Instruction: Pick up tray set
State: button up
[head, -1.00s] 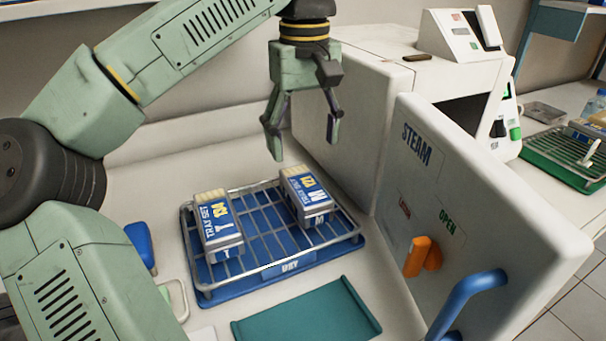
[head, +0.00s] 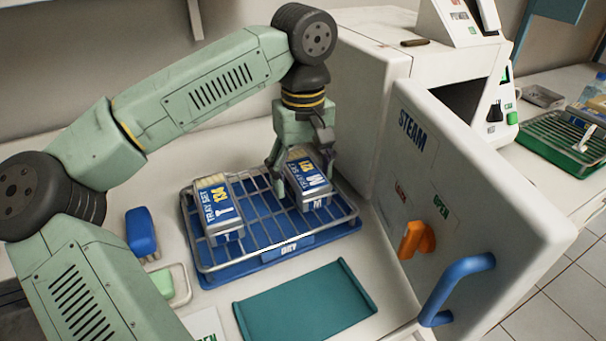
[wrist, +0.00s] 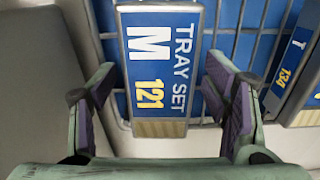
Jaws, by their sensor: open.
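Two tray sets, blue-labelled boxes with silver edges, stand on a wire rack (head: 262,240) over a blue base marked DRY. The tray set M 121 (head: 311,184) is at the right side of the rack. The tray set T 134 (head: 212,207) is at the left side. My gripper (head: 303,190) is low at the M box, fingers pointing down. In the wrist view my gripper (wrist: 167,110) is open, with one finger on each side of the near end of the M box (wrist: 160,70). Gaps show between both fingers and the box. The T box (wrist: 295,85) shows at the right edge.
A white steam sterilizer with its door (head: 470,190) open stands close to the right of the rack. A teal mat (head: 305,300) lies in front. A blue object (head: 141,232) and a small dish (head: 170,285) lie left. A green rack (head: 565,145) is far right.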

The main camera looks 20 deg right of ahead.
jog(key=shift+c, duration=0.4)
jog(key=c, duration=1.4)
